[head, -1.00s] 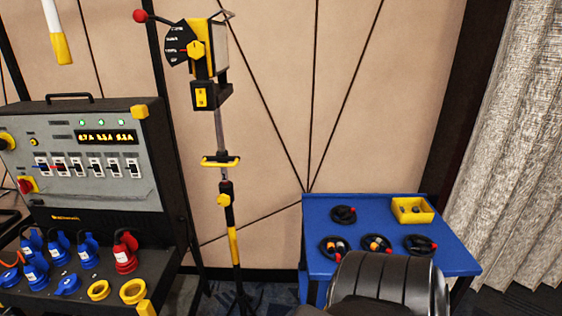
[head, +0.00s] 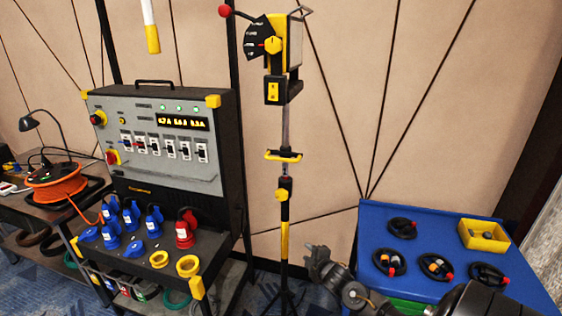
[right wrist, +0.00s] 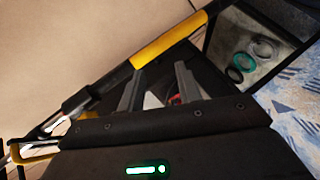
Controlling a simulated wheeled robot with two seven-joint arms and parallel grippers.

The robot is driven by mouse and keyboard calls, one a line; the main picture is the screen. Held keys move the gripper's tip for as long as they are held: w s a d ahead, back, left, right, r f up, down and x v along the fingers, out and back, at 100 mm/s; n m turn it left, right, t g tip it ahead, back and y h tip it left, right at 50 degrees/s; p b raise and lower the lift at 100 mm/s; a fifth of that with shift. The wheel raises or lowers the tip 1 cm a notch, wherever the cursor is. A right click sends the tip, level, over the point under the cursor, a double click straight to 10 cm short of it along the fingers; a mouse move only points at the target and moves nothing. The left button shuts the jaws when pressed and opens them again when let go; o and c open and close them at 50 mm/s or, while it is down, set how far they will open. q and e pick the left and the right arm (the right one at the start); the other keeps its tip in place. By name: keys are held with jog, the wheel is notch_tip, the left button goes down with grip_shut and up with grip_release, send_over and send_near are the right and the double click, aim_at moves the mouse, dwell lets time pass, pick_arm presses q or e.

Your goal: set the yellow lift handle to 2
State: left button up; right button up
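A stand rises in the middle of the head view. On its mast is a crossbar handle with yellow ends (head: 283,155). A black dial plate (head: 258,38) with small white marks, a yellow knob (head: 272,45) and a red-ball lever (head: 225,11) sit at its top. The frames do not settle which part is the lift handle, and the marks are too small to read. My right gripper (head: 314,254) is low, right of the stand, touching nothing visible. In the right wrist view its two fingers (right wrist: 158,90) are apart and empty. My left gripper is out of view.
A control cabinet (head: 165,175) with blue and red plugs stands left of the stand. A blue table (head: 375,222) with coiled cables and a yellow bin (head: 483,235) is at right. A yellow-tipped white rod (head: 151,35) hangs at upper left.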

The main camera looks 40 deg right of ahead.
jog(key=w+r+n+t, duration=0.2)
jog(key=r, duration=0.7)
jog(key=w+r+n+t, duration=0.1)
jog(key=w+r, duration=0.1)
jog(key=r, duration=0.7)
jog(key=n+t, duration=0.3)
send_near(281, 160)
jog(key=shift+y, duration=0.4)
jog(key=p+x, duration=0.1)
jog(key=x, duration=0.2)
jog(key=p+x, duration=0.1)
jog(key=x, duration=0.3)
jog(key=p+x, duration=0.1)
jog(key=x, duration=0.2)
jog(key=shift+w+d+p, duration=0.15)
jog(key=shift+d+p, duration=0.2)
jog(key=shift+d, duration=0.05)
jog(key=shift+c, duration=0.4)
jog(key=shift+f, duration=0.1)
grip_shut()
jog(key=shift+a, duration=0.1)
